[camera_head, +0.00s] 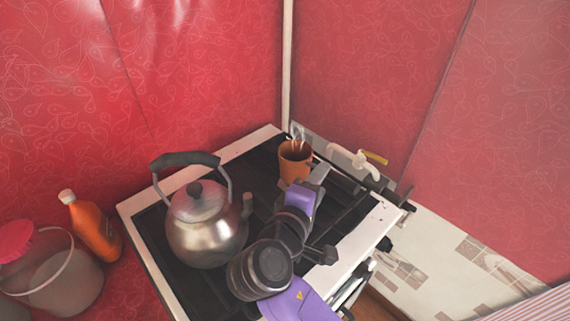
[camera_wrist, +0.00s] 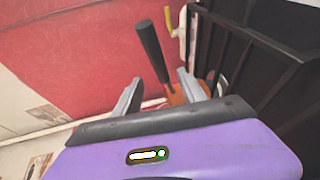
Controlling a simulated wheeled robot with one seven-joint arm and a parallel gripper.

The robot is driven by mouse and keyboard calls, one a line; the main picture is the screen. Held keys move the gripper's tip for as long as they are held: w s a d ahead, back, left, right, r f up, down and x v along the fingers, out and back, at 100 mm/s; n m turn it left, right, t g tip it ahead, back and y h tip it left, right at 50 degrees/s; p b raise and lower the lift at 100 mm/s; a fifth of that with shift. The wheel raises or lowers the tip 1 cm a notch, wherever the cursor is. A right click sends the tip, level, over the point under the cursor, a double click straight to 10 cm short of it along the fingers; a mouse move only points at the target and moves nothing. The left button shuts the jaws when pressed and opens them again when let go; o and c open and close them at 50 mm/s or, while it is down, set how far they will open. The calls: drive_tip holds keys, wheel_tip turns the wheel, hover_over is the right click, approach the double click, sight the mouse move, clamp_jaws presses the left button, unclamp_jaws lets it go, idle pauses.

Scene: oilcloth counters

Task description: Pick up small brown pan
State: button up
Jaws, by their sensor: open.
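The small brown pan (camera_head: 294,161) stands upright at the back corner of the black stove top in the head view. Its dark handle (camera_head: 341,180) points to the lower right. In the wrist view the dark handle (camera_wrist: 150,48) rises between the two grey fingers, and part of the orange-brown pan body (camera_wrist: 186,93) shows below it. My gripper (camera_wrist: 158,76) is open, with a finger on either side of the handle and visible gaps to it. In the head view my gripper (camera_head: 319,173) is just beside the pan, its fingers partly hidden by the purple wrist.
A metal kettle (camera_head: 205,235) stands on the stove (camera_head: 146,208) to the left of my arm. An orange bottle (camera_head: 94,228) and a lidded container (camera_head: 55,272) are farther left. A pipe tap with a yellow handle (camera_head: 376,158) is right of the pan, near the red walls.

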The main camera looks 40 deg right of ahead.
sight(339, 173)
drive_tip(key=shift+g, duration=0.7)
drive_tip(key=d, duration=0.2)
drive_tip(key=d+f, duration=0.1)
drive_tip(key=d, duration=0.1)
drive_tip(key=d+p, duration=0.1)
drive_tip(key=d, duration=0.1)
drive_tip(key=shift+w+d+f, duration=0.1)
drive_tip(key=shift+d+f, duration=0.15)
drive_tip(key=shift+d, duration=0.15)
drive_tip(key=shift+w+d+f, duration=0.15)
drive_tip(key=shift+w+d, duration=0.05)
drive_tip(key=shift+d, duration=0.3)
clamp_jaws()
